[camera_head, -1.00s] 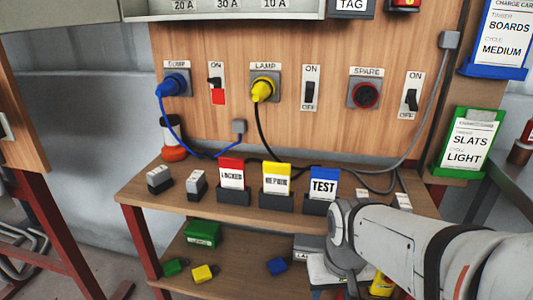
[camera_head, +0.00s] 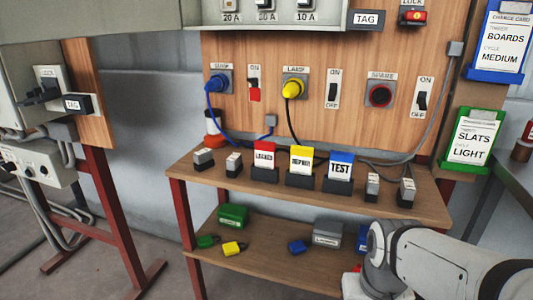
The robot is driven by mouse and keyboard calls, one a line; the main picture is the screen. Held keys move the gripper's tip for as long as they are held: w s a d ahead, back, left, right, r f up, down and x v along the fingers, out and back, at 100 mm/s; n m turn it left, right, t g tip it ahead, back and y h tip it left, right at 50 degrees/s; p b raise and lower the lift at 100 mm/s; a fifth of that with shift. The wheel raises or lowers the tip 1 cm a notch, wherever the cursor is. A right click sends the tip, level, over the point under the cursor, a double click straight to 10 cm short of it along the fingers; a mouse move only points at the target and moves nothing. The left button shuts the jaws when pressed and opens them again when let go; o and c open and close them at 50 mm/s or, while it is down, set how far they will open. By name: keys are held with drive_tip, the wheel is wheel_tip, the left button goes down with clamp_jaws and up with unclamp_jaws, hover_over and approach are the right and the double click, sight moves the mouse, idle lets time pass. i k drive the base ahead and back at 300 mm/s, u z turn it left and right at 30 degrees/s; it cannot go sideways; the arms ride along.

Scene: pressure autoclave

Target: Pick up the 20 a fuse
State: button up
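A fuse box (camera_head: 285,24) at the top edge has positions labelled 20 A, 30 A and 10 A. The part above the 20 A label (camera_head: 232,17) is mostly cut off by the picture edge. Small grey-and-black blocks stand on the upper shelf: two at the left (camera_head: 203,158) (camera_head: 233,164) and two at the right (camera_head: 372,187) (camera_head: 407,192). Their markings are too small to read, so I cannot tell whether one is the 20 A fuse. My arm enters at the lower right; my gripper is out of view.
Red, yellow and blue cards (camera_head: 340,167) stand in holders mid-shelf (camera_head: 430,208). Blue and black cables (camera_head: 289,120) hang from the panel sockets. The lower shelf (camera_head: 270,262) holds small coloured padlocks and boxes. A grey cabinet (camera_head: 22,115) stands at the left.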

sight(234, 163)
drive_tip(key=z, duration=0.35)
drive_tip(key=i, duration=0.55)
drive_tip(key=u, duration=1.4)
drive_tip(key=i, duration=0.5)
drive_tip(key=u, duration=0.05)
drive_tip(key=k, duration=0.55)
drive_tip(key=z, duration=1.8)
